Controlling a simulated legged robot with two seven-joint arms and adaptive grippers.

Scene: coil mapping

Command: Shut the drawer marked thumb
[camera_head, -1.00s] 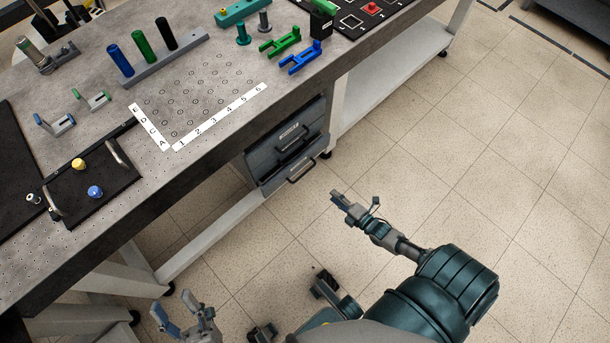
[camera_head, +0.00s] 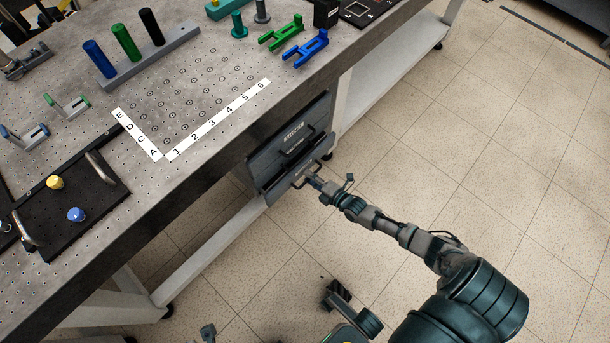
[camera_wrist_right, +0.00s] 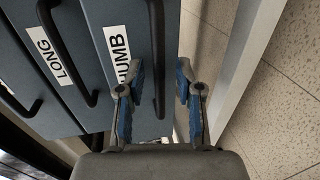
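The drawer marked thumb (camera_wrist_right: 118,50) fills the middle of the right wrist view. Its dark bar handle (camera_wrist_right: 157,60) runs between the two blue-padded fingers of my right gripper (camera_wrist_right: 157,95), which is open with gaps at both sides. In the head view the thumb drawer (camera_head: 287,184) is the lowest under the table, and my right gripper (camera_head: 315,183) reaches its handle from the right. I cannot tell how far the drawer stands out. My left gripper (camera_head: 208,333) shows only a tip at the bottom edge.
The drawer marked long (camera_wrist_right: 60,60) sits beside the thumb drawer, above it in the head view. The tabletop (camera_head: 215,150) overhangs the drawers. A white table leg (camera_wrist_right: 240,70) stands beyond the handle. The tiled floor (camera_head: 450,150) at right is clear.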

